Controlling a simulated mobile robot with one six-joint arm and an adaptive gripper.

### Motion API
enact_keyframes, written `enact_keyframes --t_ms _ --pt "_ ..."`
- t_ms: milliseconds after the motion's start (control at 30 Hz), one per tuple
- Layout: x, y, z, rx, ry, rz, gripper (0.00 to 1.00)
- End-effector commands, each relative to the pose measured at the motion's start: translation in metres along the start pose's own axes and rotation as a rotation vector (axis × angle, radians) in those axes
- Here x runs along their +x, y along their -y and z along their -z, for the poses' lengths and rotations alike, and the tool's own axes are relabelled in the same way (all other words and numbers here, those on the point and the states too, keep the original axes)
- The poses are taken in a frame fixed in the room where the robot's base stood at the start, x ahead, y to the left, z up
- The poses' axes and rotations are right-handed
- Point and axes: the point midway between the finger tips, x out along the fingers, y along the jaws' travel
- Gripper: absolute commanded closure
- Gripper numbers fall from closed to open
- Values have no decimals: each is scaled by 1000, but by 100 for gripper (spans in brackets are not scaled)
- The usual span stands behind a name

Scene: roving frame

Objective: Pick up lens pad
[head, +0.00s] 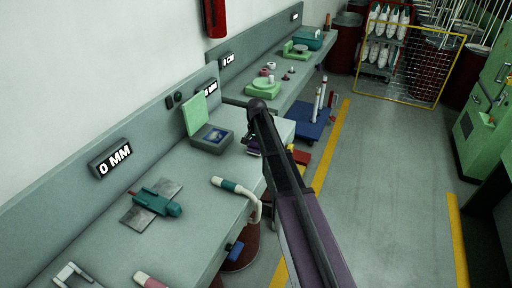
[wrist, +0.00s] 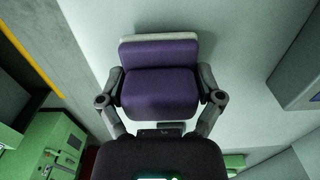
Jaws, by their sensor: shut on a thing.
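The lens pad, as I take it, is a purple padded block (wrist: 160,92) with a pale white edge along its far side, filling the middle of the wrist view. My gripper (wrist: 163,88) has one finger on each side of it and is shut on it. A grey surface lies behind it in that view. In the head view my arm covers most of the gripper (head: 252,145), and only a small purple and dark part shows beside the bench edge. Whether the pad touches the bench is not clear.
The bench (head: 185,235) holds a teal tool (head: 158,202) on a metal plate, a white-handled tool (head: 235,187), and an open green-lidded box (head: 211,138). A second bench (head: 290,85) stands beyond. A blue platform (head: 308,125) is on the floor. The aisle floor (head: 395,170) at right is clear.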

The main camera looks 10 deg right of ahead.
Motion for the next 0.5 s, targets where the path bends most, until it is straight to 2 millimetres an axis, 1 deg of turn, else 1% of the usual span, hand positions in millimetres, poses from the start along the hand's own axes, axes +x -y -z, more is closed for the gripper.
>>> enact_keyframes --t_ms 33,267,300,333,500 --pt "-7 0 0 0 0 0 65" --pt "-28 0 0 0 0 0 65" --pt "-30 -2 -3 -1 0 0 65" --pt "-27 -7 -14 -1 0 0 65" --pt "-30 -26 -50 -1 0 0 65"
